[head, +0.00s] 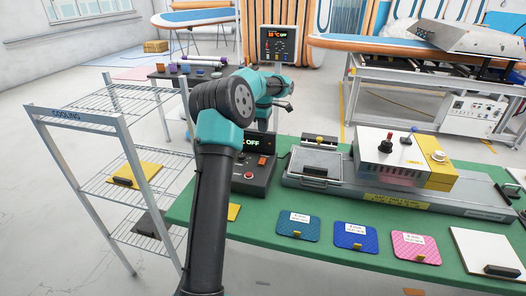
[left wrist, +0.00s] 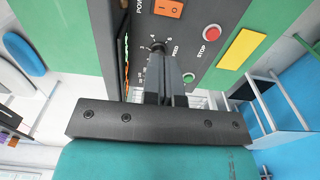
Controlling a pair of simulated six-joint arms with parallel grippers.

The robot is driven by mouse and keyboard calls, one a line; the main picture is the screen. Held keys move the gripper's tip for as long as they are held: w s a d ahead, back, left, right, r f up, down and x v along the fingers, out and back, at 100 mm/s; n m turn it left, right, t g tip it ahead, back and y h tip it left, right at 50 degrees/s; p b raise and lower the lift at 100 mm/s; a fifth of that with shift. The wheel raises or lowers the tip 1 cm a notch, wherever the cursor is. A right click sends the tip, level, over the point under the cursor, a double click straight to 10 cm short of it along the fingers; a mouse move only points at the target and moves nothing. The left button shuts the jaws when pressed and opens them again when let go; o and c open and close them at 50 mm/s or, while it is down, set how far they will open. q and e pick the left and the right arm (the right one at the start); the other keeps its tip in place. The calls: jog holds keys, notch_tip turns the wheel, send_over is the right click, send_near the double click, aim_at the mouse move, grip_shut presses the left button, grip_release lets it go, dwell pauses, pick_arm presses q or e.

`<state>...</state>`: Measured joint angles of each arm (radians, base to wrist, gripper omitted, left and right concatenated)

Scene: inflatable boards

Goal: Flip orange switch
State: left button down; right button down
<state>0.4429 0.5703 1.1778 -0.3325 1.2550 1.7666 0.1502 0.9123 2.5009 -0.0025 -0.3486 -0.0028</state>
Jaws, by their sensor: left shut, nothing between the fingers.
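The orange switch (head: 262,161) is on the dark control box (head: 255,180), whose display reads OFF, at the left of the green table. In the left wrist view the orange rocker switch (left wrist: 169,8) shows at the top edge, by a POWER label. My left gripper (left wrist: 172,98) is shut and empty, its fingers pointing at the panel near a black knob (left wrist: 157,46). The switch lies beyond the fingertips in that view; contact with the panel cannot be told. In the head view my left gripper (head: 285,104) shows small beyond my arm, which covers part of the box. My right gripper is out of view.
A red STOP button (left wrist: 212,32) and a green button (left wrist: 188,77) are close to the fingers. A grey press (head: 330,185) stands right of the box. Coloured pads lie along the front of the green table (head: 270,255). A wire cooling rack (head: 115,165) stands left.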

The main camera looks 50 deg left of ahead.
aim_at(263, 159)
pick_arm(q)
notch_tip(263, 159, down, 14)
dwell(0.6)
